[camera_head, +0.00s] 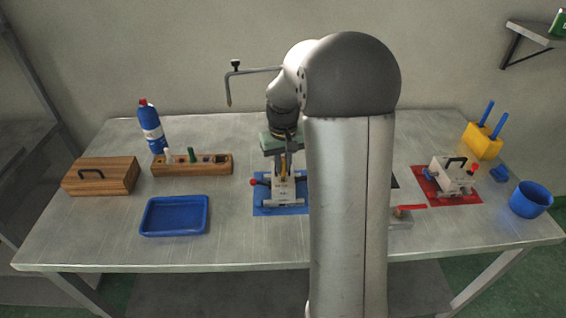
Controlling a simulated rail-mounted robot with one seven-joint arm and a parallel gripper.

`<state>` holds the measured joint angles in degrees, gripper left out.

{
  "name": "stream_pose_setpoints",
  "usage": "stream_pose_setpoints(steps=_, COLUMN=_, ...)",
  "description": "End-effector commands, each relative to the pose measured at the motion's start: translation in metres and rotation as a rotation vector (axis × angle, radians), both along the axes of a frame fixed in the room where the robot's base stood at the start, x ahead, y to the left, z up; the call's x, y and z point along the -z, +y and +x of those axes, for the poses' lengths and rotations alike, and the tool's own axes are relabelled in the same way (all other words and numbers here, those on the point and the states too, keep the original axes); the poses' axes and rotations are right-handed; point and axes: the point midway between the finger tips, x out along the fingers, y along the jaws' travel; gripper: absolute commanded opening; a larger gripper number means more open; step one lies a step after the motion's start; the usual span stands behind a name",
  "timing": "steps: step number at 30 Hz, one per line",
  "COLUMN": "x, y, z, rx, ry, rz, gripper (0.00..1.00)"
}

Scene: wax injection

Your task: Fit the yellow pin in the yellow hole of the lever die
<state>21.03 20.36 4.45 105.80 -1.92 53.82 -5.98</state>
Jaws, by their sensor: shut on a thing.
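My gripper (283,164) points down over the grey metal die (289,198) on the blue mat (264,210) at the middle of the table. It is shut on the yellow pin (284,172), which shows as a thin yellow streak between the fingers. The pin is upright, at the top of the die. I cannot tell whether its tip is in a hole. The die has a red-knobbed lever (253,182) at its left. The yellow hole is not visible, and my arm hides the die's right side.
A wooden block with pins (190,166), wooden box (101,177), blue tray (174,216) and blue bottle (151,127) stand left. Another die (452,174) on a red mat, a yellow holder (482,141) and blue cup (531,201) stand right. The front left table is clear.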

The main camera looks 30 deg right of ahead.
Motion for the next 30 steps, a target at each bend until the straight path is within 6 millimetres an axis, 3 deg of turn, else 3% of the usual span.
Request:
stream_pose_setpoints(steps=26, x=0.023, y=0.000, z=0.000, rx=0.000, ry=0.001, rz=0.000, gripper=0.00)
stream_pose_setpoints(steps=27, x=0.023, y=0.000, z=0.000, rx=0.000, ry=0.001, rz=0.000, gripper=0.16)
stream_pose_setpoints(steps=30, x=0.022, y=0.000, z=0.000, rx=0.000, ry=0.001, rz=0.000, gripper=0.39)
